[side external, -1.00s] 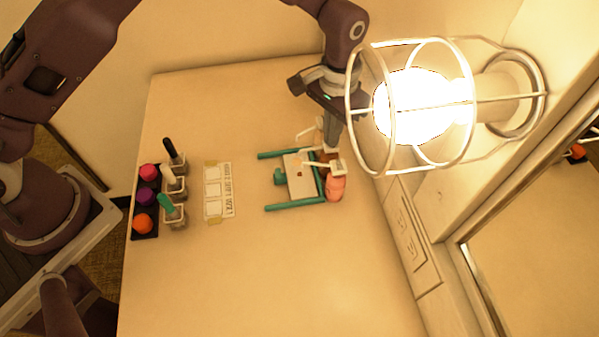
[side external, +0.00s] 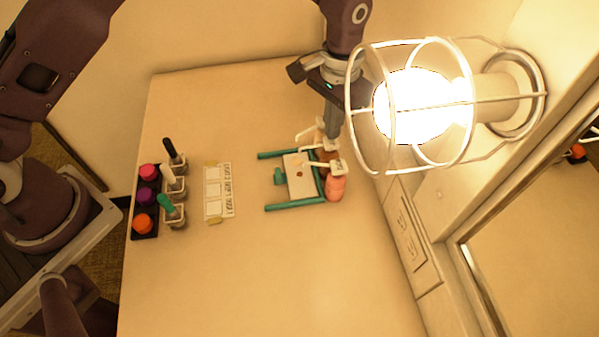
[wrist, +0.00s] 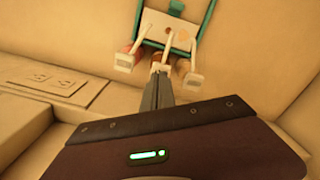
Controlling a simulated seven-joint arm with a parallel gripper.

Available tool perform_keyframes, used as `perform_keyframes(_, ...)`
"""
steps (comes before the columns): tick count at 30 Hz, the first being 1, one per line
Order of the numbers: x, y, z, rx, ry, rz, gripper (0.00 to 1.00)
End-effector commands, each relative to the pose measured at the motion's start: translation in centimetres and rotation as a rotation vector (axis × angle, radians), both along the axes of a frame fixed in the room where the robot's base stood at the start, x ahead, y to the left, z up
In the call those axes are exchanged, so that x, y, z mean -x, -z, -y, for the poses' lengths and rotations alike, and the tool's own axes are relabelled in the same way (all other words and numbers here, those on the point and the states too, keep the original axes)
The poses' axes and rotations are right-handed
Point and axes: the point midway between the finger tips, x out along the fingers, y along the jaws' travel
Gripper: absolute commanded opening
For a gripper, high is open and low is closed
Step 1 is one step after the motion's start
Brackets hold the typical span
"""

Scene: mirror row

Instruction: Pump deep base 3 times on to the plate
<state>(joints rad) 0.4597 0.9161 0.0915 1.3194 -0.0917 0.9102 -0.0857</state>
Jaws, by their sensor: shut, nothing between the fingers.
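My gripper (side external: 331,137) is shut and empty, pointing down just over the middle of three white-topped pump bottles. In the wrist view its tips (wrist: 158,75) are at the middle pump head (wrist: 160,66); I cannot tell whether they touch. The front bottle (side external: 335,188) is pinkish. The bottle behind it (side external: 329,155) looks dark brown, and the rear one is mostly hidden by my gripper. The pump spouts reach over the white plate (side external: 294,188), which sits in a teal frame (side external: 294,207). A small brown spot (side external: 299,174) lies on the plate.
A white palette card (side external: 217,205) lies left of the frame. Brush holders (side external: 174,190) and a black tray with coloured round items (side external: 146,198) stand farther left. A lit caged lamp (side external: 415,105) is close right of my wrist. The front table is clear.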

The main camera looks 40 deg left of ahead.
Motion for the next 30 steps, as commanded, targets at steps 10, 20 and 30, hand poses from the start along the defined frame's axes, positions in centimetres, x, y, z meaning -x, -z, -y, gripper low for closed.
perform_keyframes(10, 0.0, 0.1, 0.0, 0.000, 0.000, 0.000, 0.00)
perform_keyframes(20, 0.0, 1.2, 0.0, 0.000, 0.000, -0.001, 0.00)
perform_keyframes(30, 0.0, 2.4, 0.0, 0.000, 0.000, -0.001, 0.00)
